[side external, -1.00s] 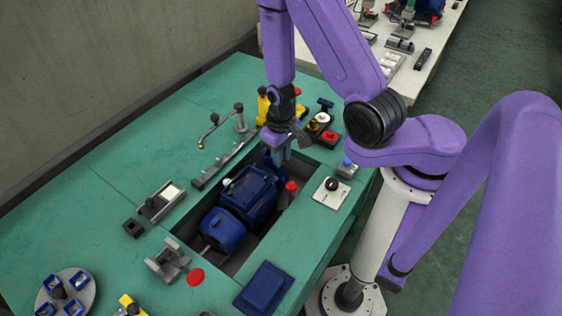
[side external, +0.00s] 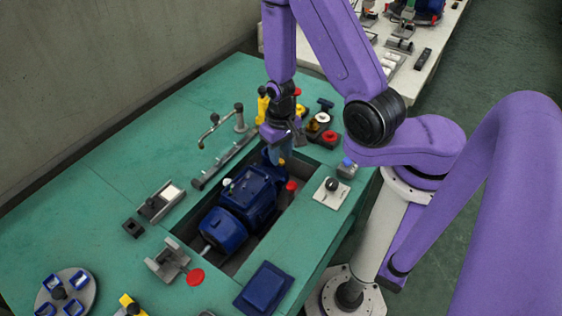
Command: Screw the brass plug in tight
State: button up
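My gripper (side external: 279,153) points down over the far end of a blue pump (side external: 224,228), which lies in a recess in the green bench. The fingers are very small in this view and close together at the pump's end. I cannot tell whether they are shut on anything. A tiny brass-coloured spot shows just below the fingertips, but I cannot make out clearly whether it is the brass plug or how deep it sits.
A grey rail (side external: 225,163) and a post with a bent brass-tipped arm (side external: 239,118) stand left of the gripper. A red button (side external: 291,186) and a plate with a black knob (side external: 331,186) are close on the right. A blue tray (side external: 264,288) lies in front.

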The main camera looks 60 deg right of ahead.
jog(key=shift+r, duration=1.7)
jog(key=shift+w+d+r+n, duration=0.15)
jog(key=shift+w+n, duration=0.45)
jog(key=shift+w, duration=0.65)
jog(key=shift+w+r+n, duration=0.2)
jog(key=shift+w+n, duration=0.3)
jog(key=shift+w, duration=0.3)
jog(key=shift+w+d+r+n, duration=0.15)
jog(key=shift+w+n, duration=0.05)
jog(key=shift+n, duration=0.3)
jog(key=shift+r+n, duration=0.15)
jog(key=shift+n, duration=0.25)
